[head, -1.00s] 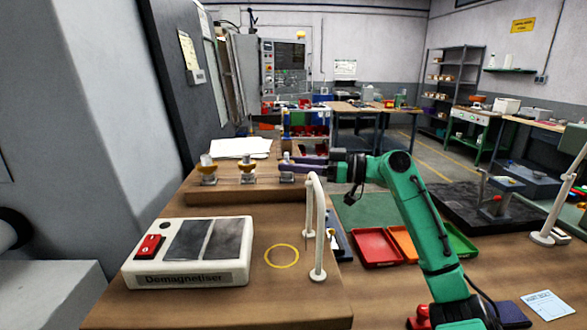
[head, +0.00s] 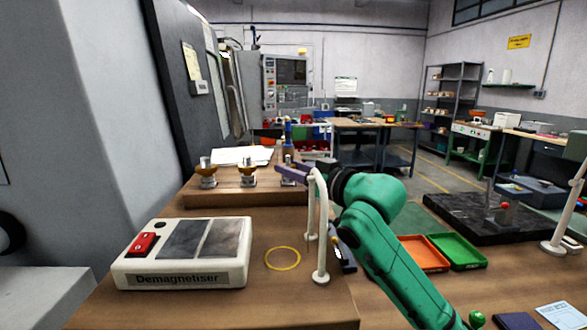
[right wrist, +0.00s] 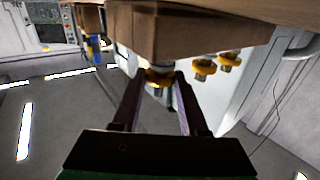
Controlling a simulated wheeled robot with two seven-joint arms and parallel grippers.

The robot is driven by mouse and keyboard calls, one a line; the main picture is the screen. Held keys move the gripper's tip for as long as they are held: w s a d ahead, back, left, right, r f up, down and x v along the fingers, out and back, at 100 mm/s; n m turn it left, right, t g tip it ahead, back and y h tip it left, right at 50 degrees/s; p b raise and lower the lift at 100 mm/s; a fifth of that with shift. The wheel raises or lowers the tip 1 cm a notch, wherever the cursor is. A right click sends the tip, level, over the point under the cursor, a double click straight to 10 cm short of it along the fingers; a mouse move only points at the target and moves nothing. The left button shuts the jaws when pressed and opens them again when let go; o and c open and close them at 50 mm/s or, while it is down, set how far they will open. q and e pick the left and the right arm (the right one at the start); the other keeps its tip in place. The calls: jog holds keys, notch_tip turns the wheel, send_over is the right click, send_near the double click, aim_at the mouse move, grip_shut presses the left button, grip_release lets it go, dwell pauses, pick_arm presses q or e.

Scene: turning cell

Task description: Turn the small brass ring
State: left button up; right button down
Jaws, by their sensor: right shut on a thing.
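Three metal posts with brass-coloured rings stand in a row on a raised wooden block (head: 232,198). The left ring (head: 207,171) and middle ring (head: 248,173) are free. The right one is mostly hidden by my right gripper (head: 287,172) in the head view. In the right wrist view, the small brass ring (right wrist: 158,76) sits between the two dark fingertips of that gripper (right wrist: 160,80), which is shut on it. The ring is still around its post. The other two rings (right wrist: 203,67) stand clear to the right in that view. My left gripper is out of view.
A white upright hoop (head: 320,230) stands close beside my right forearm. A demagnetiser box (head: 185,255) and a flat yellow circle (head: 283,258) are on the bench in front. Orange (head: 424,254) and green trays (head: 457,250) lie to the right.

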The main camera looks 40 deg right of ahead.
dwell(0.4)
jog(key=shift+c, duration=2.1)
grip_release()
jog(key=shift+s, duration=0.1)
